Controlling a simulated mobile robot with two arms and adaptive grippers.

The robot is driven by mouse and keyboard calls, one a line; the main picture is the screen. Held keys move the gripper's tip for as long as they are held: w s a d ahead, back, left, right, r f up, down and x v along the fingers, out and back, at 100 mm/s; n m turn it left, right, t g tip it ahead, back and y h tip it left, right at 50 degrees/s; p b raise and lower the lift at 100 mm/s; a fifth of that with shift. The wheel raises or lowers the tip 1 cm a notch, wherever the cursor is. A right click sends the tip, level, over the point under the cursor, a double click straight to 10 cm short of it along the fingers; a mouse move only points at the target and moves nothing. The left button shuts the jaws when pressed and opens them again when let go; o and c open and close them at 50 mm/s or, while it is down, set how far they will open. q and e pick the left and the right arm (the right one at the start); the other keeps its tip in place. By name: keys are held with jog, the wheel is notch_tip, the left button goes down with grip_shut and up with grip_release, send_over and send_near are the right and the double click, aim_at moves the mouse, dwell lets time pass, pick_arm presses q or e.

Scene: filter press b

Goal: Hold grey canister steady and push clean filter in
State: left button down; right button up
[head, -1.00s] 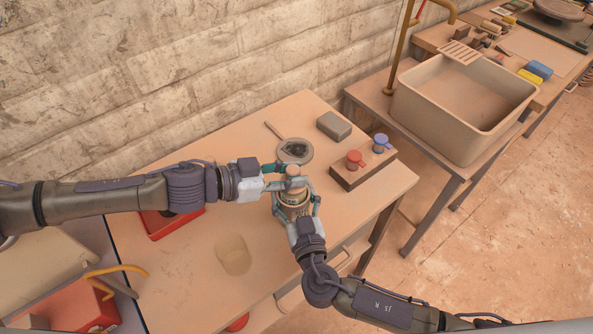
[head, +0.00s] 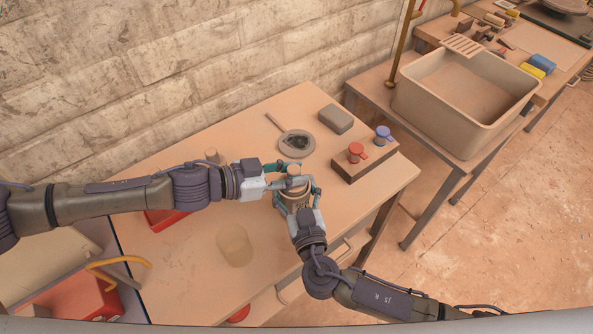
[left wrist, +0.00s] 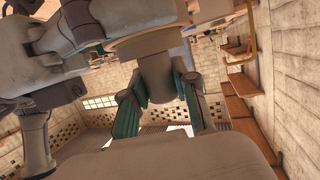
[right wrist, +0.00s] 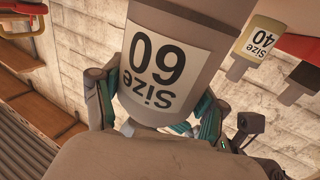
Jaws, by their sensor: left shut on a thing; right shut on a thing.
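The grey canister (head: 292,198) stands near the middle of the table, with my right gripper (head: 297,203) shut around its body. In the right wrist view it fills the top, with a "Size 60" label (right wrist: 158,68) between the fingers. A pale round-topped piece, seemingly the clean filter (head: 294,170), shows at the canister's mouth. My left gripper (head: 283,184) is shut on it from the left. In the left wrist view its teal fingers (left wrist: 160,100) flank a grey body. How deep the filter sits is hidden by the fingers.
Behind are a round dish with a handle (head: 297,142), a grey block (head: 335,119) and a wooden block (head: 366,160) with red and blue knobs. A beige cylinder (head: 234,246) stands front left, near a red tray (head: 165,220). A basin (head: 465,105) is right.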

pick_arm(q)
jog(key=c, duration=0.8)
grip_release()
jog(key=shift+f, duration=0.1)
jog(key=shift+a, duration=0.1)
jog(key=shift+a, duration=0.15)
pick_arm(e)
jog(key=shift+w+a+f, duration=0.1)
jog(key=shift+w+a, duration=0.25)
jog(key=shift+a, duration=0.2)
jog(key=shift+d, duration=0.3)
jog(key=o, duration=1.3)
jog(key=shift+a, duration=0.1)
pick_arm(q)
jog(key=v, duration=0.7)
jog(key=shift+s+a, duration=0.2)
pick_arm(e)
jog(key=shift+o, duration=1.1)
jog(key=shift+s, duration=0.1)
